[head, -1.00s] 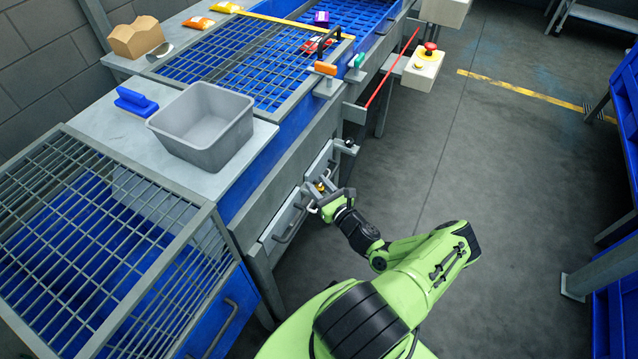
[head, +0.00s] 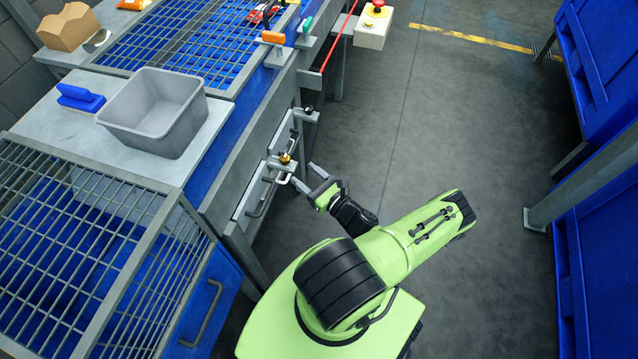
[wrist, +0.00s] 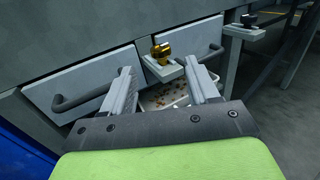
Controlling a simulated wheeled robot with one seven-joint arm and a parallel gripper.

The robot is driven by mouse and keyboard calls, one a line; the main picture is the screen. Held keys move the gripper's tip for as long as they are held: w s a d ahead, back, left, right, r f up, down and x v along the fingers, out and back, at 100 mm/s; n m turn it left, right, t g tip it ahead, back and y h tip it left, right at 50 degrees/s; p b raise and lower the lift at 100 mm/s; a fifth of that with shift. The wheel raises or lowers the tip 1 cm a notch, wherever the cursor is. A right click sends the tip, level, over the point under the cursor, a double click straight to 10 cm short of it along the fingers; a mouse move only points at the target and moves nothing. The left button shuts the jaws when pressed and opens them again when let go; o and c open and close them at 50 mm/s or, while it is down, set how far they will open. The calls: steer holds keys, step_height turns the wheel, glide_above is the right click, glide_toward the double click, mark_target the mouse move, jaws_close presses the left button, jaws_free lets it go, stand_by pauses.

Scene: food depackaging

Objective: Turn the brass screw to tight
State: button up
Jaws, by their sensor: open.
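The brass screw (head: 285,158) stands on a small grey bracket (head: 280,165) at the front of the bench, between two light drawer fronts. In the wrist view the brass screw (wrist: 161,50) shows beyond the fingertips, upright on its bracket (wrist: 163,68). My gripper (head: 306,177) is open and empty, a short way to the right of the screw in the head view. It also shows in the wrist view (wrist: 163,72), with its two fingers apart and the screw between their lines of sight. The fingers are not touching the screw. Whether the screw is tight cannot be told.
A black knob (wrist: 249,19) sits on another bracket to the right. Drawers with dark handles (wrist: 95,88) flank the screw. A pale tray with small bits (wrist: 165,97) lies below. A grey tub (head: 155,112) stands on the bench. The floor to the right is clear.

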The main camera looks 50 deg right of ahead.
steer(key=s, duration=0.6)
steer(key=shift+a, duration=0.4)
